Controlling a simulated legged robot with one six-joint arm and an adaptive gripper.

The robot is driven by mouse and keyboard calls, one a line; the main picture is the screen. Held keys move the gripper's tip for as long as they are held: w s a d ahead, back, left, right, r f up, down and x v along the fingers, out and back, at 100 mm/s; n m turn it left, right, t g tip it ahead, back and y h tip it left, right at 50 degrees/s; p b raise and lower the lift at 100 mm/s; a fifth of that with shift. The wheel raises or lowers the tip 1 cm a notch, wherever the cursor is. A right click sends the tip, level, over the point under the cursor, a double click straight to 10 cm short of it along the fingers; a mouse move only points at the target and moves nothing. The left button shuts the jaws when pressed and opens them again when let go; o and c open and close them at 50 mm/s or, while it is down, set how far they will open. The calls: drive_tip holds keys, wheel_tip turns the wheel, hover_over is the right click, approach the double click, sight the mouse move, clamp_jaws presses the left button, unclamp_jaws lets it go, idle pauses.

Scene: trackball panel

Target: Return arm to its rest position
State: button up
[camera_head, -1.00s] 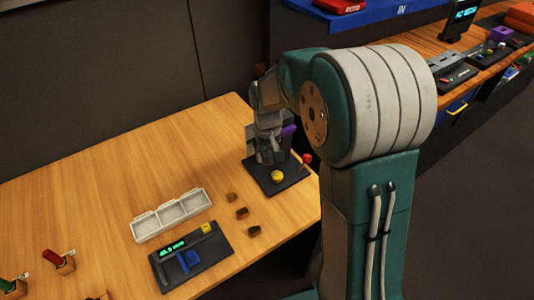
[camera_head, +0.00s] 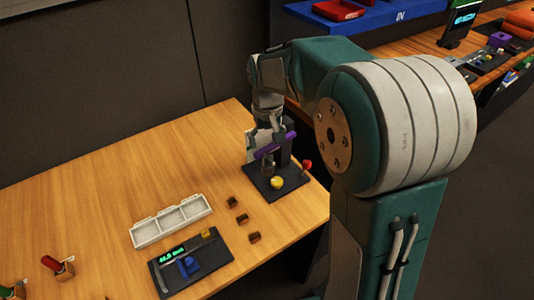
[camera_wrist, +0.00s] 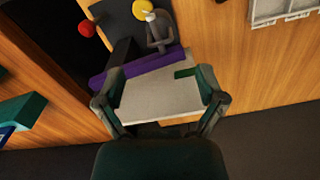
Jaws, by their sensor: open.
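My gripper (camera_head: 268,138) is open above the back of the dark trackball panel (camera_head: 290,183) at the table's right end. The wrist view shows my two fingers (camera_wrist: 160,78) spread, with a pale grey surface and a purple bar (camera_wrist: 140,67) beyond and between them. I cannot tell whether they touch. The purple bar (camera_head: 275,146) also shows in the head view. The panel carries a yellow ball (camera_head: 277,183) and a red knob (camera_head: 307,165). In the wrist view, the yellow ball (camera_wrist: 143,9) and red knob (camera_wrist: 86,28) are at the top.
A white three-compartment tray (camera_head: 172,222), several small brown blocks and a dark device with a green display (camera_head: 190,263) stand on the wooden table (camera_head: 90,200). Small holders stand at the left. A blue-topped counter (camera_head: 370,30) is behind my arm.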

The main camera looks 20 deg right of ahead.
drive_tip(key=shift+r, duration=2.2)
drive_tip(key=s+r+t, duration=0.1)
drive_tip(key=s+t, duration=0.1)
drive_tip(key=s, duration=0.9)
drive_tip(key=s+r+t, duration=0.2)
drive_tip(key=s+t, duration=0.1)
drive_tip(key=s, duration=0.8)
drive_tip(key=shift+s+d+r+m+t, duration=0.25)
drive_tip(key=shift+s+m+t, duration=0.05)
